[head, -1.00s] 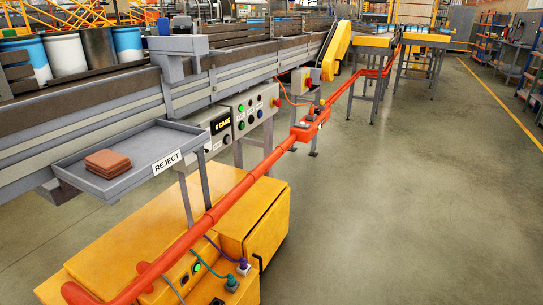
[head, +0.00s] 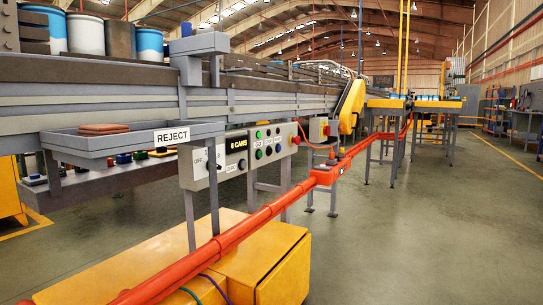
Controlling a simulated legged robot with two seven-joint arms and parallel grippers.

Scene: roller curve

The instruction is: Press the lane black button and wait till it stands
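A grey control panel (head: 268,145) hangs on the conveyor's near side. It carries a green button, several dark buttons and a red button (head: 297,140) at its right end. The small lettering is too fine to tell for certain which is the lane black button. Left of it, a box (head: 212,165) bears the sign "6 CANS" and a switch marked "OFF". Neither of my grippers is in view.
A grey REJECT tray (head: 150,142) with a brown stack (head: 104,129) juts out at left. An orange rail (head: 255,220) runs before the panel, above a yellow cabinet (head: 262,262). A yellow guard (head: 351,105) stands farther on. The floor (head: 430,230) at right is clear.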

